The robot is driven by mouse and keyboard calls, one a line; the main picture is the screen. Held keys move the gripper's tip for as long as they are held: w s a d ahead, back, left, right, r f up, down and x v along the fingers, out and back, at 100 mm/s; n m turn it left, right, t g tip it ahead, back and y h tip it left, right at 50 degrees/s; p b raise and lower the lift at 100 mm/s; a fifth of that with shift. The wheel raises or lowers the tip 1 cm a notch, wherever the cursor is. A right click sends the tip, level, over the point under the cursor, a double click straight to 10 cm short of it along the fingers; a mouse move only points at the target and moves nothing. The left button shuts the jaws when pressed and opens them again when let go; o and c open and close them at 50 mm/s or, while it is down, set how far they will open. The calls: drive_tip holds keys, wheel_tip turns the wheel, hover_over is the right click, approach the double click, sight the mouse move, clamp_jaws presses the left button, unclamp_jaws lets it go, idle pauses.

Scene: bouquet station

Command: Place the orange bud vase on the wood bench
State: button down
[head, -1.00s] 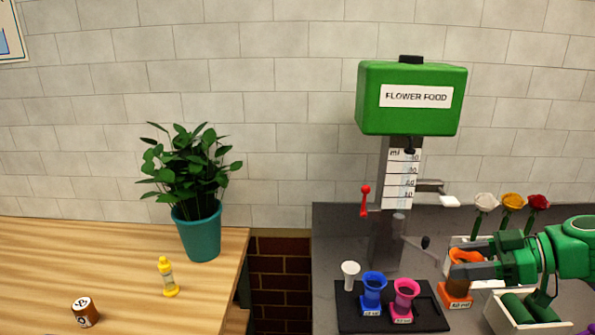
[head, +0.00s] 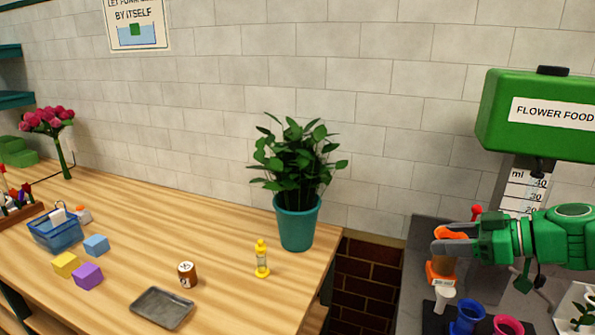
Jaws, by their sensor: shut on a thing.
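The orange bud vase (head: 442,268) is upright at the right, above the left end of the dark grey counter. My gripper (head: 452,240) reaches in from the right and is shut on the vase near its orange rim. Its fingers hide part of the vase's upper body. The wood bench (head: 225,235) fills the left and middle of the view, to the left of the vase and across a gap.
On the bench are a teal potted plant (head: 297,222), a yellow bottle (head: 262,260), a brown jar (head: 187,274), a grey tray (head: 162,308), coloured blocks and a blue basket (head: 55,232). Bare wood lies around the tray. Blue (head: 467,318) and pink vases stand on the counter.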

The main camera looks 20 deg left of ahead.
drive_tip(key=s+a+n+g, duration=0.1)
drive_tip(key=s+a+g, duration=0.1)
drive_tip(key=a, duration=2.2)
drive_tip(key=s+a+f+n, duration=0.1)
drive_tip(key=s+a, duration=0.4)
drive_tip(key=a, duration=0.4)
drive_tip(key=s+a+f, duration=0.2)
drive_tip(key=s+a, duration=0.3)
drive_tip(key=a, duration=0.3)
drive_tip(key=shift+g, duration=0.4)
drive_tip(key=shift+w+a+f, duration=1.55)
drive_tip(key=shift+a+f, duration=0.2)
drive_tip(key=shift+f, duration=1.2)
drive_tip(key=shift+w+a+f, duration=1.55)
drive_tip(key=shift+a+f, duration=0.25)
drive_tip(key=shift+f, duration=1.1)
drive_tip(key=shift+w+a+f, duration=1.55)
drive_tip(key=shift+a+f, duration=0.2)
drive_tip(key=shift+f, duration=1.2)
drive_tip(key=shift+f, duration=0.1)
